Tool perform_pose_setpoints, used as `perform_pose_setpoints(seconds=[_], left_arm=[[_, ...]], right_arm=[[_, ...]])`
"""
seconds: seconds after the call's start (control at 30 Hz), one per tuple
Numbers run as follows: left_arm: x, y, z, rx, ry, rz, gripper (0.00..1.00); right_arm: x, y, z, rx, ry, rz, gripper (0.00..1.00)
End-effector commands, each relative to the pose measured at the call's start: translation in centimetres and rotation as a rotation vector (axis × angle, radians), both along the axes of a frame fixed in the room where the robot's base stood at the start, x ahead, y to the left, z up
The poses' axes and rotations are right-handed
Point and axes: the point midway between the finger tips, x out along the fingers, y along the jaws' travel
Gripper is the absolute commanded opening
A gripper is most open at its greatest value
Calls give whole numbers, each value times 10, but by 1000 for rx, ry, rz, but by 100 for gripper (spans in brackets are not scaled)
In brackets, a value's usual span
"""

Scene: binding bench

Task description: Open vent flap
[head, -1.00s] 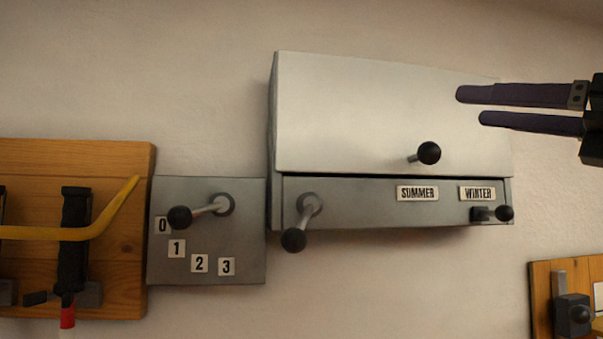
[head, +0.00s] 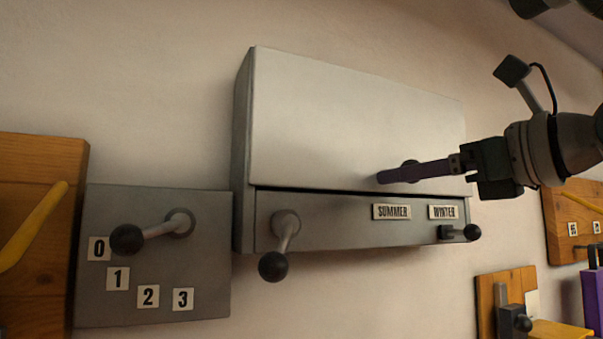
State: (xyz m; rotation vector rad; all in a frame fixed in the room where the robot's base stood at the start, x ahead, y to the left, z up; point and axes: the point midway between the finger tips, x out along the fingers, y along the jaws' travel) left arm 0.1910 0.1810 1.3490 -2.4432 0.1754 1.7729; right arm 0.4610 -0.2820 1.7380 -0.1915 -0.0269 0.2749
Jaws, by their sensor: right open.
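The vent flap (head: 350,120) is the large pale grey panel of the wall box, and it lies closed above the lower strip (head: 335,227). Its black knob (head: 410,164) shows only in part, behind the fingers of my right gripper (head: 382,178). The purple fingers overlap each other in this view, and their tips are at the knob's lower left. I cannot tell whether they touch it. The gripper is open. My left gripper is not in view.
The strip carries a lever with a black ball (head: 273,266), SUMMER (head: 392,212) and WINTER (head: 443,212) labels, and a small black knob (head: 472,232). A numbered lever plate (head: 205,255) is at left. Wooden boards (head: 40,240) hang at both sides.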

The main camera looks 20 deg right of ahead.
Motion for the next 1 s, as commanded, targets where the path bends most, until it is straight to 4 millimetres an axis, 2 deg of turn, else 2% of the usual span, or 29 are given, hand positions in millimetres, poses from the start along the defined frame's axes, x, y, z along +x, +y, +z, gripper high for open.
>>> perform_pose_setpoints(seconds=[0.27,0.3,0.9,1.0], left_arm=[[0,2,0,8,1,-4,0],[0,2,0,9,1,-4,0],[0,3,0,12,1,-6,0],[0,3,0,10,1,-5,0]], right_arm=[[0,1,0,0,1,-1,68],[0,1,0,0,0,-1,66],[0,1,0,0,0,-1,0],[0,1,0,0,0,-1,0]])
